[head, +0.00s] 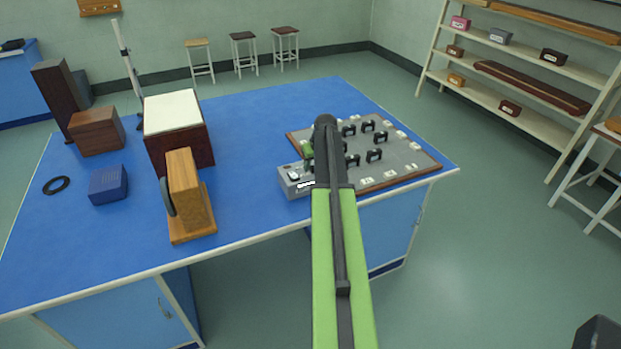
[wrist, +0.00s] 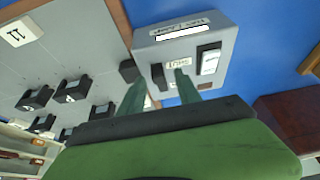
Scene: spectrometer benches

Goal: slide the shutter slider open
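A grey control box (head: 295,185) sits at the front left corner of the grey board; it shows closer in the wrist view (wrist: 205,22). On its face are a dark upright part (wrist: 158,76), which may be the shutter slider, and a black-framed white switch (wrist: 208,60). A small label between them is too blurred to read surely. My gripper (wrist: 160,80) is open, its two green fingers apart over the box's face, with the dark part seen between the tips. Whether they touch it I cannot tell. My arm hides part of the board in the head view.
The grey board (head: 400,165) carries several black clip-like holders. A wooden block on a stand (head: 190,195), a white-topped box (head: 172,112) and a blue box (head: 108,185) stand to the left on the blue bench (head: 255,115). A black block (wrist: 128,70) is beside the left finger.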

